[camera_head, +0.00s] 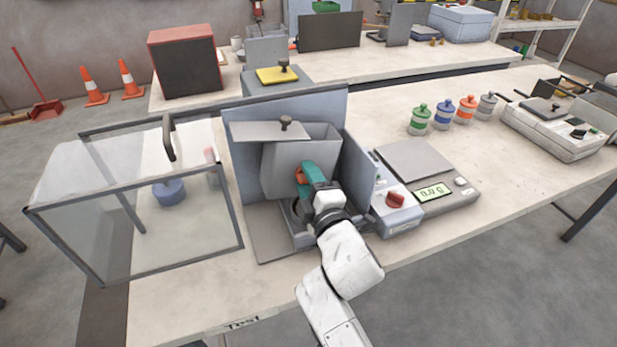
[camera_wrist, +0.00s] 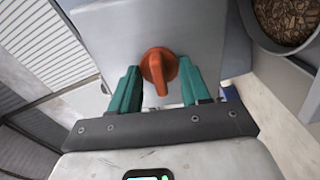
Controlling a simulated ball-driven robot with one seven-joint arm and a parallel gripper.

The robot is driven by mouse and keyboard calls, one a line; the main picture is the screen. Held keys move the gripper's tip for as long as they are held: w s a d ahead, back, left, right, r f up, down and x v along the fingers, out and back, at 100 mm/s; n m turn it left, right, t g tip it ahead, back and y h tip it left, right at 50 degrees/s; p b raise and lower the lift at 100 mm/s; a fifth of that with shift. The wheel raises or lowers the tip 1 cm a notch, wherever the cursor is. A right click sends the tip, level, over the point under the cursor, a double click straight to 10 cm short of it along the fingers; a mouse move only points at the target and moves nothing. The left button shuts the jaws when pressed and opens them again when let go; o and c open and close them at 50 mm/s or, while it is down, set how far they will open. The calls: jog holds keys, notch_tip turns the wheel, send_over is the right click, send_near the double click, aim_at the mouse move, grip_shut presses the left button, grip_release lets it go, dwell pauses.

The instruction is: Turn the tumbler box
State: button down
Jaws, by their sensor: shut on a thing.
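The tumbler box (camera_head: 285,165) is a grey bin inside a grey housing (camera_head: 250,180) in the head view. It looks a little tilted. An orange knob (camera_head: 299,174) is on its front; the wrist view shows the knob (camera_wrist: 158,66) on a flat grey face. My gripper (camera_head: 309,172) reaches it from the front right. In the wrist view, my gripper's teal fingers (camera_wrist: 160,76) flank the knob and are shut on it. A flat grey lid (camera_head: 268,131) with a dark knob is above the box. The box's inside is hidden.
A clear-walled enclosure (camera_head: 130,215) stands left of the housing. A scale (camera_head: 425,180) and a red switch (camera_head: 395,199) are at the right. Several coloured jars (camera_head: 443,113) stand farther back. The wrist view shows a container of brown pellets (camera_wrist: 290,20) at upper right.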

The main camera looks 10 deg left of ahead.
jog(key=shift+f+n+p, duration=0.15)
jog(key=shift+n+p, duration=0.15)
jog(key=shift+n, duration=0.8)
jog(key=c, duration=0.5)
grip_release()
jog(key=shift+c, duration=0.2)
jog(key=p+v, duration=0.2)
jog(key=v, duration=0.8)
jog(key=shift+s+d+p, duration=0.25)
jog(key=shift+s+p, duration=0.05)
jog(key=shift+s, duration=0.05)
